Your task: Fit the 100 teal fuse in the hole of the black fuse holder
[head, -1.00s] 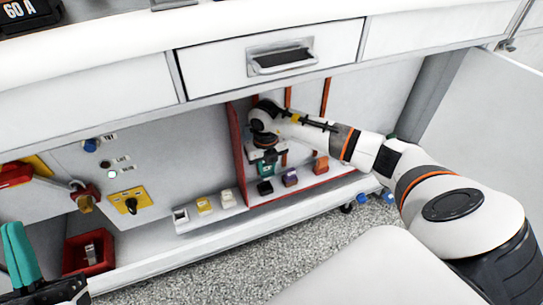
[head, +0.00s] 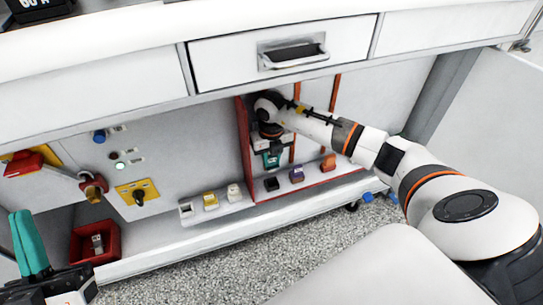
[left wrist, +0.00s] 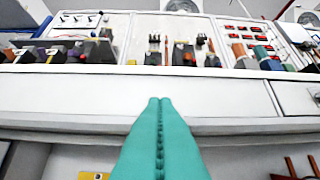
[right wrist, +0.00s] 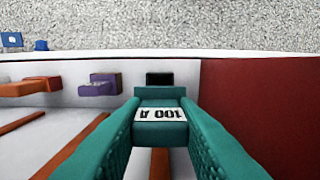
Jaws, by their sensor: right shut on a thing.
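The teal fuse (right wrist: 160,115), labelled 100 A, is between the teal fingers of my right gripper (right wrist: 160,118), which is shut on it. In the head view the fuse (head: 271,160) shows below the right wrist, at the red-edged cabinet section. The black fuse holder (right wrist: 160,78) lies just beyond the fuse in the right wrist view. In the head view the holder (head: 271,184) is below the fuse, with a gap between them. The holder's hole is not clear. My left gripper (left wrist: 160,102) is shut with its fingertips together and nothing visible between them.
A purple holder (head: 297,174) and an orange holder (head: 328,162) stand to the right of the black one. Yellow (head: 210,201) and white (head: 234,192) blocks stand left, past the red divider (right wrist: 255,115). A red bin (head: 82,246) is at lower left.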

